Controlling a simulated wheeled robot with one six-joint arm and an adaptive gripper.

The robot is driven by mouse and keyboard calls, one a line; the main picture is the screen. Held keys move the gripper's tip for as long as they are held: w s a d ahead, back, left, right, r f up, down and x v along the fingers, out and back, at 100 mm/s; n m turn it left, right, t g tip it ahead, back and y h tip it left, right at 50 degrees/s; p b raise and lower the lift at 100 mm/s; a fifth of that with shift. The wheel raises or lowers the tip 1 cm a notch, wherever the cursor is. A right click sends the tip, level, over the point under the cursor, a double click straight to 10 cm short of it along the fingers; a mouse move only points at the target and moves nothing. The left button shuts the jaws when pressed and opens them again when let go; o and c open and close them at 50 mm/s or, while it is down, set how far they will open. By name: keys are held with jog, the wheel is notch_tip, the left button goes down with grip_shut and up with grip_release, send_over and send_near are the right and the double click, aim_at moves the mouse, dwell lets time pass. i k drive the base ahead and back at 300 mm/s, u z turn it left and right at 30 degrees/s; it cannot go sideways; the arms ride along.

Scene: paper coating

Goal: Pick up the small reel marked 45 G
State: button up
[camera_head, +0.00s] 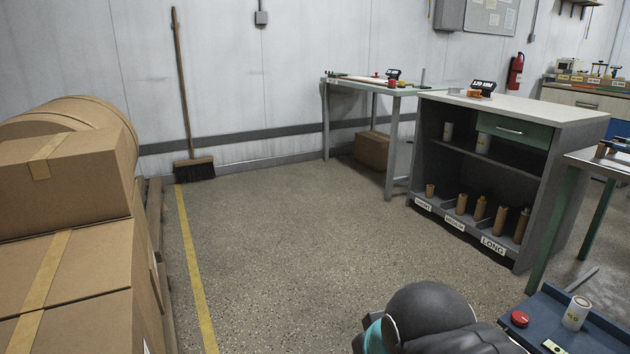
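A small pale reel (576,313) stands upright on a blue surface (600,339) at the lower right. It bears a yellowish marking that I cannot read for sure. Two more pale reels stand in the grey cabinet (462,199), one on the upper shelf at the left (447,132) and one further right (483,143), partly under the green drawer. Their markings are too small to read, so I cannot tell which reel is marked 45 G. Part of my dark arm shows at the bottom centre. My gripper is not in view.
Several brown cores (480,208) stand on the cabinet's lower shelf, above labels including LONG (493,245). Stacked cartons (70,230) fill the left. A broom (193,167) leans on the back wall. Workbenches stand behind and right. The middle floor (290,240) is clear.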

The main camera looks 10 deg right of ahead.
aim_at(573, 320)
jog(key=z, duration=0.1)
jog(key=i, duration=1.5)
jog(key=z, duration=1.5)
jog(key=i, duration=1.1)
jog(key=z, duration=1)
